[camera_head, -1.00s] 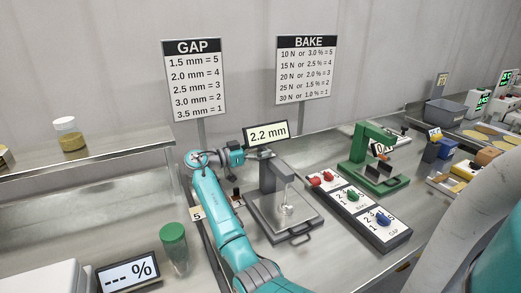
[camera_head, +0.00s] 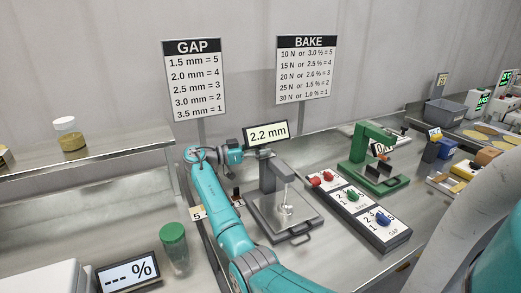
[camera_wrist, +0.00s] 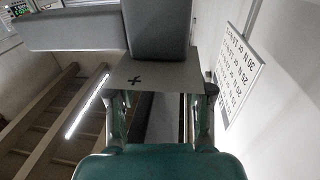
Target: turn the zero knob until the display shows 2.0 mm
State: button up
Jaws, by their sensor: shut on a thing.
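The gauge display (camera_head: 267,133) reads 2.2 mm and sits on top of the grey gauge stand (camera_head: 268,180), above its metal base plate. My gripper (camera_head: 246,155) is at the left side of the stand's head, just below the display. The zero knob cannot be made out in the head view, where my gripper and wrist cover that side. In the wrist view my gripper (camera_wrist: 160,98) has its two fingers on either side of the grey gauge head (camera_wrist: 158,30), by a pale face with a plus mark. It is shut on a part there, taken as the zero knob, mostly hidden.
A control box with red, green and blue knobs (camera_head: 382,219) stands right of the gauge. A green press (camera_head: 375,150) is behind it. A green-lidded jar (camera_head: 174,246) and a percent display (camera_head: 129,273) are at front left. GAP (camera_head: 196,85) and BAKE (camera_head: 306,70) signs stand behind.

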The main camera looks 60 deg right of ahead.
jog(key=o, duration=1.2)
jog(key=shift+c, duration=0.2)
jog(key=v, duration=1.2)
jog(key=x, duration=1.2)
jog(key=shift+s+d+f, duration=0.1)
jog(key=shift+d, duration=0.05)
